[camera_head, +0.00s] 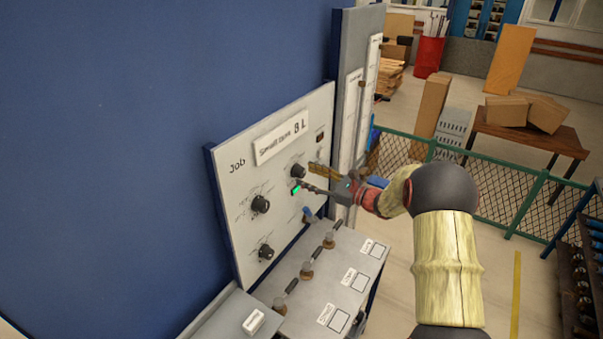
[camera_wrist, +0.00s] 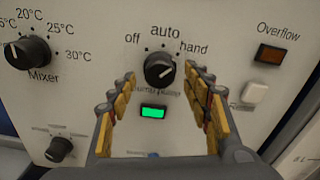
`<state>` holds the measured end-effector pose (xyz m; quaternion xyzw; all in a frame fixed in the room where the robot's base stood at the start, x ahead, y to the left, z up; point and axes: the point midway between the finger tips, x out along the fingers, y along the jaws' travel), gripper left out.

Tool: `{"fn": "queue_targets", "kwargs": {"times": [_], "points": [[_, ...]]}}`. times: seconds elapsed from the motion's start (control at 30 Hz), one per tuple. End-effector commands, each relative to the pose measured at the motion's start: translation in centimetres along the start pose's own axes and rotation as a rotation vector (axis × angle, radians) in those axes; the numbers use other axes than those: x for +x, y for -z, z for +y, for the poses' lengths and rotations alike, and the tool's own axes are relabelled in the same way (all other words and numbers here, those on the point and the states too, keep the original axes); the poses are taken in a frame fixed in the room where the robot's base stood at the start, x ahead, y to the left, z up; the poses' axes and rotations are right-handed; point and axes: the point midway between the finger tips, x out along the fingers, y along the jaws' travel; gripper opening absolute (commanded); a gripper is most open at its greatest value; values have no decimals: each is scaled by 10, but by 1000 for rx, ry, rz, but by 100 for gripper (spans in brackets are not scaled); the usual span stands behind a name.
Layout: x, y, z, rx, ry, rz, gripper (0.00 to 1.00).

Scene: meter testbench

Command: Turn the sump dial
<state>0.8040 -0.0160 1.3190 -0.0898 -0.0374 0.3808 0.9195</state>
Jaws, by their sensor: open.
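The black dial marked off, auto and hand (camera_wrist: 159,69) is on the pale panel, in the middle of the wrist view. Its lower label is blurred and partly hidden, but seems to read sump pump. It also shows in the head view (camera_head: 298,171). My gripper (camera_wrist: 160,82) is open, with yellow-padded fingers to the left and right of the dial and nothing held. I cannot tell whether the fingertips touch the dial. In the head view my gripper (camera_head: 308,177) is close to the panel at this dial. A green lamp (camera_wrist: 153,112) glows below the dial.
The Mixer dial (camera_wrist: 27,52) is to the left, with a smaller dial (camera_wrist: 59,149) below it. An Overflow lamp (camera_wrist: 270,54) and a white switch (camera_wrist: 255,93) are to the right. Several levers stand on the bench (camera_head: 318,285) below. A green fence (camera_head: 490,197) is behind my arm.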

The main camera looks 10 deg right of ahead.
Motion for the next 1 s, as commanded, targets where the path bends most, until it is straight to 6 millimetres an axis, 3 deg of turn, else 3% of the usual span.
{"fn": "queue_targets", "kwargs": {"times": [0.2,0.57,1.0], "points": [[26,-1,1,-1,-2,0,49],[31,0,0,-1,0,1,49],[31,0,0,-1,0,1,25]]}}
